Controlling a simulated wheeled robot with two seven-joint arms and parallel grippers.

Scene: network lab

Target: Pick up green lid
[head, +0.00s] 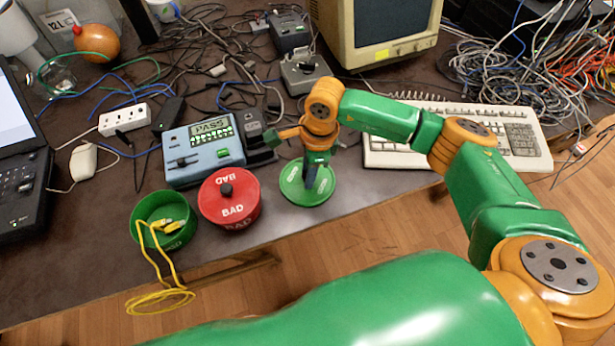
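The green lid (291,184) is a round disc with pale lettering, lying on the dark table near its front edge. My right gripper (309,182) points down over the middle of the lid, its fingertips at the lid's centre. The gripper hides the lid's centre, so I cannot tell whether the fingers are closed on a knob. An open green tin (146,211) stands to the left with a yellow cable in it. A red tin (233,212) marked BAD, with its red lid on, stands between them. My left gripper is not in view.
A blue-grey tester (203,158) showing PASS stands behind the red tin. A keyboard (395,154) and monitor (385,35) are at the right. Tangled cables cover the back. The yellow cable (160,297) hangs over the table's front edge.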

